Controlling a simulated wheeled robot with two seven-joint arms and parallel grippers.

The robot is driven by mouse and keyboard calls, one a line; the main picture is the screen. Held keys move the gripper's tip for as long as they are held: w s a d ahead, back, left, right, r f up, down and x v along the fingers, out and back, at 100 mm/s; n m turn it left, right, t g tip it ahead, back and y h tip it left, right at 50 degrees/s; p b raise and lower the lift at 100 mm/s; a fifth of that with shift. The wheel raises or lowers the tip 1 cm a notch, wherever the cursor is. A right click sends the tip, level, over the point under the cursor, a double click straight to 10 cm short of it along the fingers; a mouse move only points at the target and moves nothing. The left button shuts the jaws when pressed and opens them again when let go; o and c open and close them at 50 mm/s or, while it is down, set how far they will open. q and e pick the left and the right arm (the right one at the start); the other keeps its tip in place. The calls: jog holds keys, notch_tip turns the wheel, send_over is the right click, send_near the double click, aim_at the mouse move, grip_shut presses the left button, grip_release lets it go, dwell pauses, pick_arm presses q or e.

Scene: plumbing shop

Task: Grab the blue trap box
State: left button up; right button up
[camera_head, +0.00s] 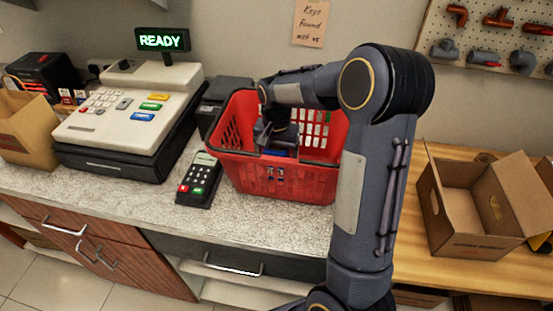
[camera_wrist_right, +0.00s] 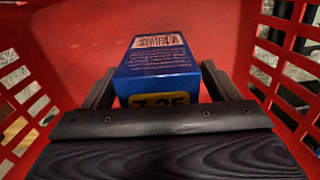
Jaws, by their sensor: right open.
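The blue trap box (camera_wrist_right: 157,62) lies inside the red basket (camera_head: 275,178). In the right wrist view its face with a barcode and small print shows, with a yellow label at its near edge. A little blue at the basket's bottom in the head view (camera_head: 281,153) appears to be the same box. My right gripper (camera_wrist_right: 158,73) reaches down into the basket. Its fingers are open, one on each side of the box. I cannot tell whether they touch it. In the head view the fingertips are hidden inside the basket. My left gripper is not in view.
The basket's red lattice walls (camera_wrist_right: 289,36) rise close on both sides of the gripper. A card terminal (camera_head: 199,180) and a cash register (camera_head: 130,115) stand left of the basket. An open cardboard box (camera_head: 460,215) is on the wooden counter at right.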

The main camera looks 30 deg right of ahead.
jog(key=c, duration=1.2)
jog(key=shift+r, duration=0.15)
